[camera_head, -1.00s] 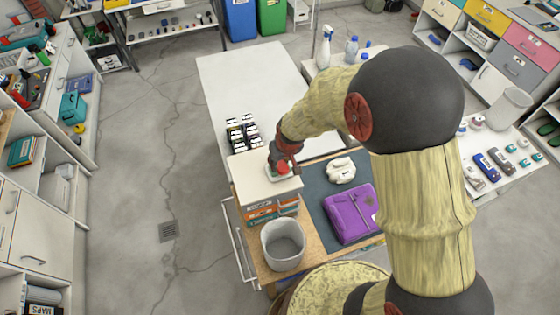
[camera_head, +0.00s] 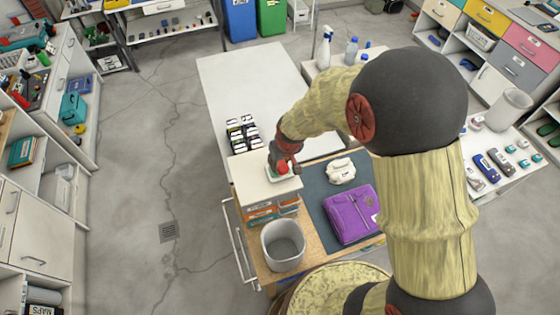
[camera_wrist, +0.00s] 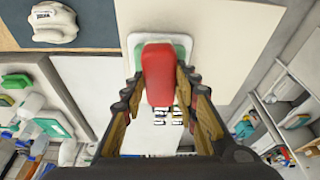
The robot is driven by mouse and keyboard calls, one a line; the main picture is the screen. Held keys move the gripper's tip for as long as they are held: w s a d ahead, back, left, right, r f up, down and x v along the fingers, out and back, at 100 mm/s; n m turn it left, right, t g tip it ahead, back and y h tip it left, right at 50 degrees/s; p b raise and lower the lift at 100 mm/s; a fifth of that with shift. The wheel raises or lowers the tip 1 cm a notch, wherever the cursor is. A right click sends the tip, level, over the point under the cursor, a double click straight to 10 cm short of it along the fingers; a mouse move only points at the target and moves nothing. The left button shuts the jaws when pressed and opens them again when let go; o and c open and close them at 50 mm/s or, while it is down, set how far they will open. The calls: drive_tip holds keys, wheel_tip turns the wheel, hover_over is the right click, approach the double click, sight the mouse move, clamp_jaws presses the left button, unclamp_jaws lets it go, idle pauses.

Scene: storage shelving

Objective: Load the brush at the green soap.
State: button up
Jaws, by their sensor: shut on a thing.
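My gripper (camera_wrist: 160,100) is shut on a red-backed brush (camera_wrist: 157,76). The brush is over the green soap (camera_wrist: 182,50), which shows as a green patch around it in the wrist view. The soap sits in a white dish (camera_wrist: 131,48). In the head view my gripper (camera_head: 283,163) and the red brush (camera_head: 282,169) are over the dish (camera_head: 289,178), on a pale board on top of a small stack of drawers. The bristles are hidden, and I cannot tell whether they touch the soap.
A grey bin (camera_head: 283,246) stands in front of the drawers. A purple folded item (camera_head: 350,213) and a white cloth-like bundle (camera_head: 341,171) lie to the right. Several small black-and-white items (camera_head: 243,133) sit behind on the white table (camera_head: 250,85), which is otherwise clear.

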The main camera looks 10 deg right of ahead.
sight(280, 162)
drive_tip(key=shift+r+p, duration=1.55)
drive_tip(key=shift+r, duration=1.6)
drive_tip(key=shift+f, duration=0.1)
